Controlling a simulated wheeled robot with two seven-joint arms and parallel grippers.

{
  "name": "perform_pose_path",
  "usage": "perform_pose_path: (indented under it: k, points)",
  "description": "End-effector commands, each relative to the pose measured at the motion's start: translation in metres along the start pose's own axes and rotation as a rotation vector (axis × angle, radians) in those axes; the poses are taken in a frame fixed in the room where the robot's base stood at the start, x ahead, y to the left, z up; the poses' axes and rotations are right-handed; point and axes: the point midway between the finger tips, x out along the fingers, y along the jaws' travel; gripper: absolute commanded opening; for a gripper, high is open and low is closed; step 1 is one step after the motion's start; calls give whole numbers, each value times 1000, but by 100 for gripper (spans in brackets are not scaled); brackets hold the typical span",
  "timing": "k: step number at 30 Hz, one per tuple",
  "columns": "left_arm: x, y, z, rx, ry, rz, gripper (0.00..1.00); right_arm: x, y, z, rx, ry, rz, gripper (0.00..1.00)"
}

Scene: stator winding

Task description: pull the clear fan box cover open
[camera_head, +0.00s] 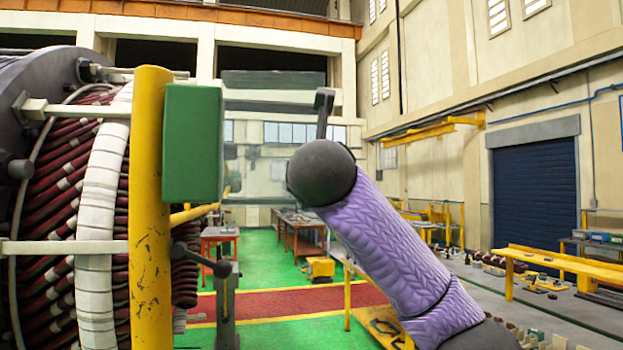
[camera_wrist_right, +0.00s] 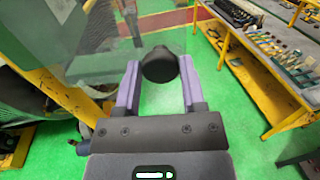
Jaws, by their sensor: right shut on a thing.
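The green fan box (camera_head: 192,145) is fixed to a yellow post. Its clear cover (camera_head: 262,165) stands out to the right of the box as a see-through panel, so it appears swung away from the box front. In the right wrist view, my right gripper (camera_wrist_right: 158,66) has its two purple fingers on either side of a dark round knob (camera_wrist_right: 160,68), closed on it. The clear cover (camera_wrist_right: 100,62) shows faintly at the left there. In the head view, my purple-sleeved right arm and its dark joint hide the fingers. My left gripper is not in view.
A large stator with dark red windings (camera_head: 55,190) fills the left. A grey stand with a lever (camera_head: 226,300) is below the box. A yellow-edged workbench with tools (camera_wrist_right: 270,60) lies at the right in the wrist view. Green floor around it is open.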

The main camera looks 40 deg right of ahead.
Motion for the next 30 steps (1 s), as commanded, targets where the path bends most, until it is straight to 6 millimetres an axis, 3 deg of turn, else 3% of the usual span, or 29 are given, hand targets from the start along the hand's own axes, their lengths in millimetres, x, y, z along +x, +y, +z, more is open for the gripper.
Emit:
perform_pose_path:
  k: [4,5,9,19,24,30]
  points:
    - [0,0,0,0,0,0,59,0,0,1,1,-3,1,0]
    - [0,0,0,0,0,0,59,0,0,1,1,-3,1,58]
    - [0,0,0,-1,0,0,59,0,0,1,1,-2,0,85]
    - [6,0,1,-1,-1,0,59,-8,0,-1,2,-3,2,85]
    - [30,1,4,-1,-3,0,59,-50,0,-5,2,-6,4,85]
    - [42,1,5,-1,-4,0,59,-90,0,-2,1,-5,3,85]
